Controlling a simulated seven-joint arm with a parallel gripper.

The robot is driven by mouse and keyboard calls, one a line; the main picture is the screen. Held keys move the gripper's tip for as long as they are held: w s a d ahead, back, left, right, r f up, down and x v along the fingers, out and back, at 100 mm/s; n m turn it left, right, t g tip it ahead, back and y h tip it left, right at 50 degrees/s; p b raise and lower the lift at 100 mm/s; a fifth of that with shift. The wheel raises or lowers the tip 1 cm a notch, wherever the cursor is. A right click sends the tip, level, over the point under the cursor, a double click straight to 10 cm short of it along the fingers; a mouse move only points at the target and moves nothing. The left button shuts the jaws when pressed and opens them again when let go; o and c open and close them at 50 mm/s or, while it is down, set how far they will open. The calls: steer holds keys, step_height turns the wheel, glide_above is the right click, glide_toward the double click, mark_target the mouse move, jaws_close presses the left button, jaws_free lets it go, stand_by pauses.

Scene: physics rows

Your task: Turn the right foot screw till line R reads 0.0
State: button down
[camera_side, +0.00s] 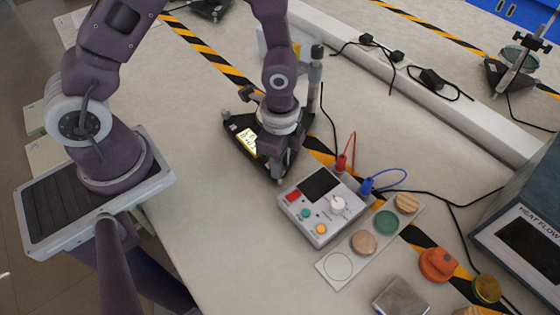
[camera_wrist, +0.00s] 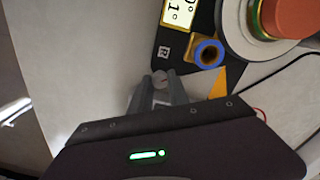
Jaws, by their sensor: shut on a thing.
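The right foot screw (camera_wrist: 160,77) shows as a small grey knob between my fingertips, beside a label marked R on the black base. My gripper (camera_wrist: 160,90) is shut on it. In the side view my gripper (camera_side: 281,168) points down at the near corner of the black base (camera_side: 236,124), and the screw is hidden there. The lit yellow display (camera_side: 249,140) sits on the base. In the wrist view the display (camera_wrist: 181,10) is cut by the top edge; only the ends of two lines show, and line R cannot be read in full.
A grey control box (camera_side: 322,205) with buttons and red and blue plugs stands just right of my gripper. A strip with round discs (camera_side: 363,242) lies beyond it. A blue-ringed brass fitting (camera_wrist: 207,53) is close to my fingers. The bench at left is clear.

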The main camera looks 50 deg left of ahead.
steer(key=shift+n, duration=1.1)
steer(key=c, duration=1.3)
jaws_free()
steer(key=shift+o, duration=0.2)
step_height(320, 180, up, 7)
steer(key=shift+r, duration=0.1)
